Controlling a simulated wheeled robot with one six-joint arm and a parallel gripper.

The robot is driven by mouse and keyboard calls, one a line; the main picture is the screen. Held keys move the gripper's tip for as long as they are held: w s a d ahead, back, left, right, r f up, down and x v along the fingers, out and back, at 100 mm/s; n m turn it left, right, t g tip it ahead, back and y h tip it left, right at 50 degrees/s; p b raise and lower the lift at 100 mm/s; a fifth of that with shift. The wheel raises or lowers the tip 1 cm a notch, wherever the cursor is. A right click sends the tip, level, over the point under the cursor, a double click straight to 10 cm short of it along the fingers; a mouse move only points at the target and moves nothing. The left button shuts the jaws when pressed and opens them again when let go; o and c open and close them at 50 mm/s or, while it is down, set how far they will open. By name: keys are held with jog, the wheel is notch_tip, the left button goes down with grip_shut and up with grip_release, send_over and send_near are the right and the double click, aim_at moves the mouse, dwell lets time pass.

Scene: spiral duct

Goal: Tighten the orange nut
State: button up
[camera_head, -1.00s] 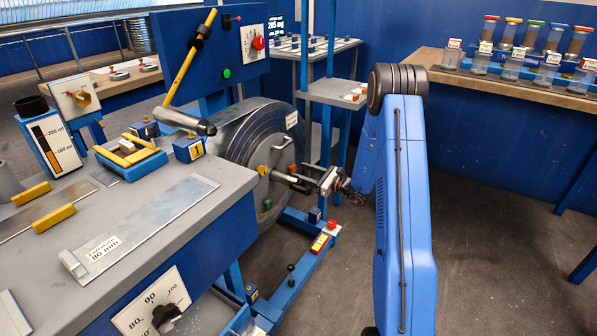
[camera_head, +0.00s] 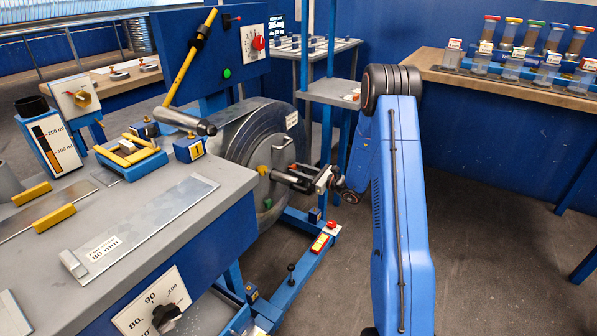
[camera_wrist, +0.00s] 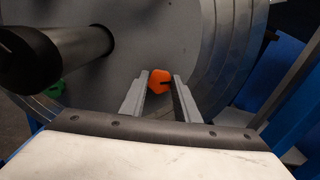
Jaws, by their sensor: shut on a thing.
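The orange nut (camera_wrist: 160,81) sits on the grey round face of the drum (camera_wrist: 135,55). It shows between the tips of my gripper (camera_wrist: 162,84), whose two grey fingers close on it from either side. A dark slot or mark shows on the nut's right side.
A dark cylindrical bar (camera_wrist: 60,48) sticks out from the drum at upper left in the wrist view, near a green nut (camera_wrist: 54,89). A grey-topped bench (camera_head: 150,225) stands left of the drum. A blue floor beam (camera_head: 290,275) with a red button lies below.

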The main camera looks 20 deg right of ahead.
jog(key=shift+m, duration=0.3)
jog(key=m, duration=0.4)
jog(key=shift+m, duration=0.3)
jog(key=m, duration=0.4)
jog(key=shift+w+d+m, duration=0.1)
jog(key=shift+d+m, duration=0.05)
jog(key=shift+m, duration=0.15)
jog(key=m, duration=0.4)
jog(key=shift+m, duration=0.3)
jog(key=m, duration=0.4)
jog(key=shift+f+m, duration=0.15)
jog(key=shift+m, duration=0.25)
jog(key=shift+d, duration=0.1)
jog(key=o, duration=1.1)
jog(key=shift+c, duration=0.2)
